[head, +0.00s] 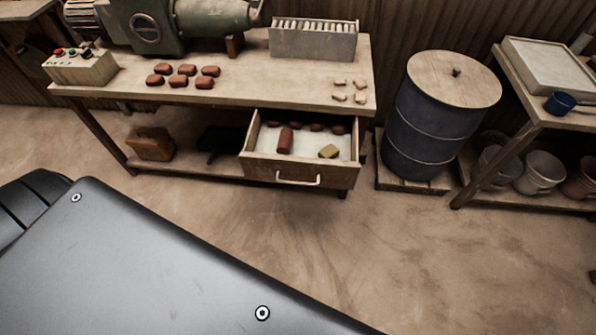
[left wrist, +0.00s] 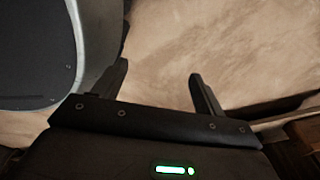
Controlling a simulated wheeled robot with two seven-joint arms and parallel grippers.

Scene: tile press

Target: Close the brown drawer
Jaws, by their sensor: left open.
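The brown drawer (head: 300,172) hangs under the right part of the wooden workbench and is pulled out. Its light handle (head: 298,181) is on the front face. Inside lie a reddish brown cylinder (head: 285,140), a yellowish block (head: 329,151) and several dark red pieces along the back. My left gripper (left wrist: 160,82) shows only in the left wrist view. Its two fingers are apart with nothing between them, over the bare floor. The drawer cannot be made out for sure in that view. My right gripper is in neither view.
The workbench (head: 235,92) carries a green machine (head: 150,28), several red-brown pieces and a grey rack (head: 313,42). A blue barrel (head: 432,122) stands right of the drawer. A side table (head: 545,105) with buckets is farther right. The floor (head: 330,235) before the drawer is clear.

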